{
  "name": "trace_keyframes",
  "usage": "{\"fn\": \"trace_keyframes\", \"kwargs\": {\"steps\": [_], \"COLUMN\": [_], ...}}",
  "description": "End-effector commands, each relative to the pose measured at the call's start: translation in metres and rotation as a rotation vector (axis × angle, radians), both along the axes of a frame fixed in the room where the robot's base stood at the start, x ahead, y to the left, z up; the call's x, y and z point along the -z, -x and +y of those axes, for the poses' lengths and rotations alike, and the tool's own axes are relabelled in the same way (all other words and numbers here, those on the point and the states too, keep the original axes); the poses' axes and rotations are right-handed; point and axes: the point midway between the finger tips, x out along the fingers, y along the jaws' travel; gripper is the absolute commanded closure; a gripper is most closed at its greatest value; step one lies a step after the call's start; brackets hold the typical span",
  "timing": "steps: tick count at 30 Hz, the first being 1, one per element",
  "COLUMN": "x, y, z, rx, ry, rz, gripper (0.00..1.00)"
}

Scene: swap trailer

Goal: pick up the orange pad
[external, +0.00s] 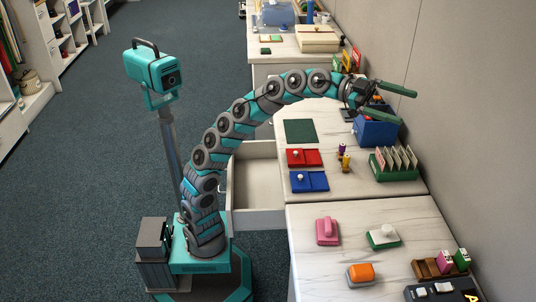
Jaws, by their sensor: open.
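The orange pad (361,272) is a small rounded orange block on a grey base. It sits on the near white marbled table, toward its left front. My gripper (392,105) is open, with its two green fingers spread and nothing seen between them. It is high over the blue box at the wall side of the farther table, well apart from the orange pad. The pad is in full view.
A pink block (327,231) and a white-knobbed green pad (383,236) stand behind the orange pad. A brown rack (428,269) and a black device (445,289) are to its right. The blue box (376,131) is below my gripper. A drawer (256,178) stands open.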

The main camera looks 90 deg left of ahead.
Motion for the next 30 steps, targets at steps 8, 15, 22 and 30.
{"fn": "trace_keyframes", "kwargs": {"steps": [8, 15, 22, 30], "x": [0.211, 0.291, 0.307, 0.317], "y": [0.027, 0.085, 0.093, 0.094], "z": [-0.116, -0.161, -0.18, -0.199], "rx": [0.437, 0.678, 0.705, 0.703], "ry": [-0.18, -0.257, -0.268, -0.267], "rz": [0.405, 0.555, 0.572, 0.571], "gripper": [0.0, 0.0, 0.0, 0.0]}}
